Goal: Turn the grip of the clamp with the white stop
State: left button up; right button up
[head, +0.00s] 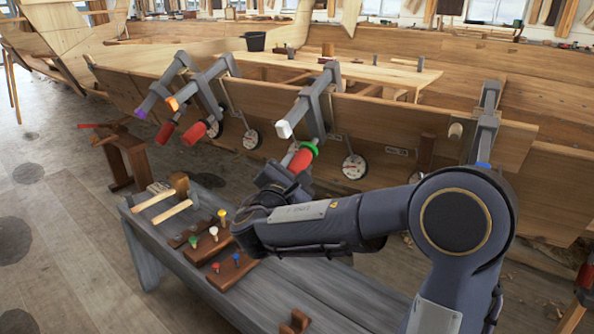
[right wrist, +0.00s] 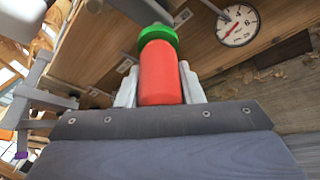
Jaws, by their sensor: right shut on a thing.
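The clamp with the white stop (head: 284,129) hangs on the plank edge of the hull, its grey frame (head: 314,105) upright. Its red grip (head: 300,160) hangs below, with a green collar (head: 309,148) at its upper end. My right gripper (head: 291,172) reaches this grip from below. In the right wrist view the red grip (right wrist: 159,75) stands between the two pale fingers (right wrist: 157,84), which are shut on its sides. The green collar (right wrist: 157,38) sits just beyond the fingertips. The grip's lower end is hidden by the gripper. My left gripper is not in view.
Clamps with an orange stop (head: 172,103) and a purple stop (head: 140,114) hang to the left. A round dial (head: 354,166) hangs close right of the held grip. A grey bench (head: 185,262) with mallets (head: 172,212) and pegged blocks lies below my right arm.

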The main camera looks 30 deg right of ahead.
jog(key=o, duration=1)
jog(key=v, duration=0.7)
jog(key=shift+s+a+p, duration=0.3)
jog(key=shift+p, duration=0.15)
